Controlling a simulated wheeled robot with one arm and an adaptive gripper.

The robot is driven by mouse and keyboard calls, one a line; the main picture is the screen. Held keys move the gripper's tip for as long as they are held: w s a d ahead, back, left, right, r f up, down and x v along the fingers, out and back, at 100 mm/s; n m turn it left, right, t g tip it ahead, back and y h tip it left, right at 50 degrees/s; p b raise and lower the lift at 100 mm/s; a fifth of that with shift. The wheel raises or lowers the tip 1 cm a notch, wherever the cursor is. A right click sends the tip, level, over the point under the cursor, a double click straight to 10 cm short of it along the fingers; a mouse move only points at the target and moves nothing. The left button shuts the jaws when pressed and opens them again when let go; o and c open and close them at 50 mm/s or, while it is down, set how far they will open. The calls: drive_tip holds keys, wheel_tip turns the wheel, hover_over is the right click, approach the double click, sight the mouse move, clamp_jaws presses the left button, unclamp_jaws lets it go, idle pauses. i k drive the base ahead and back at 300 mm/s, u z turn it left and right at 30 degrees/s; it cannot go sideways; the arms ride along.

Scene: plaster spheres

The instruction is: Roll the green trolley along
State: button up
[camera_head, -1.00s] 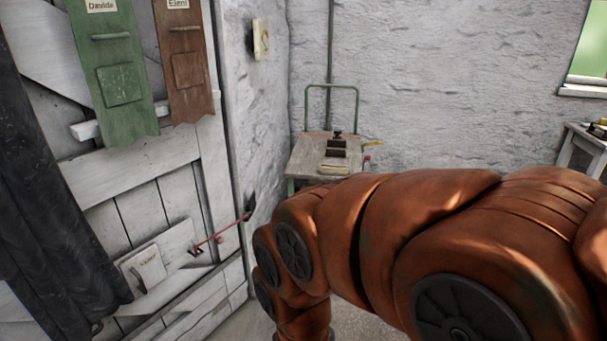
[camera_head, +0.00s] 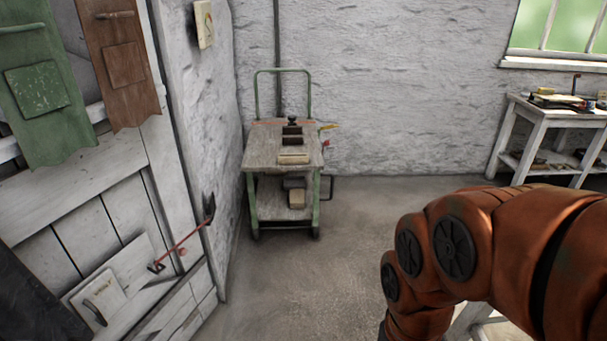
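The green trolley (camera_head: 316,205) stands in the far corner against the plaster wall. It has a worn wooden top, a lower shelf, small dark wheels and a green tubular push handle (camera_head: 283,71) rising at its back. My orange arm crosses the lower right of the head view, well short of the trolley. My gripper is outside the frame.
A white table (camera_head: 536,110) with tools stands under the window at the right. At the left is a plank door or partition (camera_head: 90,200) with a red-handled tool (camera_head: 183,242) on it. The floor (camera_head: 300,285) before the trolley is clear.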

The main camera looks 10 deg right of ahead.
sight(267, 149)
drive_tip(key=z, duration=0.05)
drive_tip(key=i, duration=2.7)
